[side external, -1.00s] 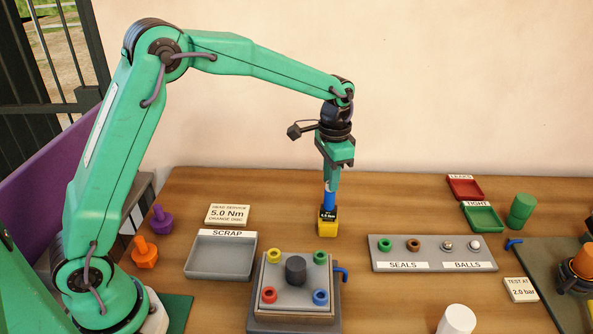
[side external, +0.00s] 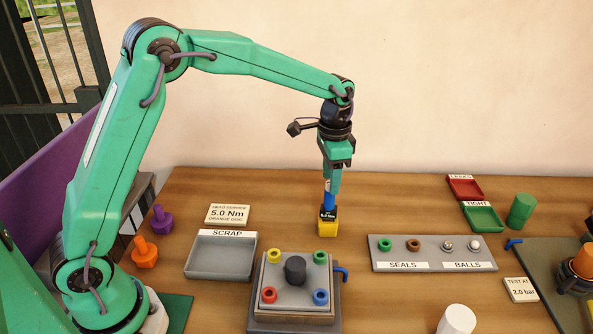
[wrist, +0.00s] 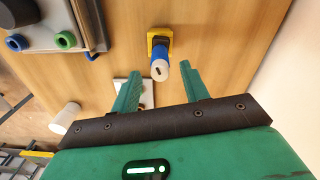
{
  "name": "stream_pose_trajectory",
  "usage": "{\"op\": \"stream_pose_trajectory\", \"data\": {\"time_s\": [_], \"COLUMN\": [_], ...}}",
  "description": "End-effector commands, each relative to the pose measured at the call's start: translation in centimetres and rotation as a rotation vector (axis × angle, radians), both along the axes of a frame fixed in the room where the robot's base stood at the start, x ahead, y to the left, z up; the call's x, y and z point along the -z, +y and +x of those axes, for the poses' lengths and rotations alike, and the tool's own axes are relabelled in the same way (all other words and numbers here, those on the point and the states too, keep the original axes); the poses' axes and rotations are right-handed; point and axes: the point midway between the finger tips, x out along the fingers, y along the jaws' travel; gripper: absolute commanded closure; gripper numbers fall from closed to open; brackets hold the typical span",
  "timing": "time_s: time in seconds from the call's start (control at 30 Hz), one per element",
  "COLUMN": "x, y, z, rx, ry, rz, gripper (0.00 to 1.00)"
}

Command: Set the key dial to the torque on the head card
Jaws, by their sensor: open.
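The key has a blue handle (side external: 329,199) and stands upright in a yellow block (side external: 328,225) on the table. A dark dial band (side external: 328,213) with small lettering sits between them; it seems to read 5.0 Nm, but is too small to be sure. The head card (side external: 229,213) reads 5.0 Nm, orange disc. My gripper (side external: 332,182) points down at the top of the handle. In the wrist view my gripper (wrist: 161,68) is open, its fingers apart on both sides of the blue handle (wrist: 160,72), with gaps visible.
Left of the key lie the scrap tray (side external: 220,268) and a fixture plate (side external: 262,295) with coloured rings. The seals and balls rack (side external: 432,252) stands to the right. Red (side external: 464,188) and green (side external: 482,217) trays are farther right. The table behind the key is clear.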

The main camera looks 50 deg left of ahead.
Motion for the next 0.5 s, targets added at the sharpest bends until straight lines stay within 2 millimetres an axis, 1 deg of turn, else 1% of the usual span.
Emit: {"op": "stream_pose_trajectory", "data": {"time_s": [0.5], "x": [-2.8], "y": [0.0], "z": [0.0], "rx": [0.000], "ry": [-0.001], "rz": [0.000], "gripper": [0.55]}}
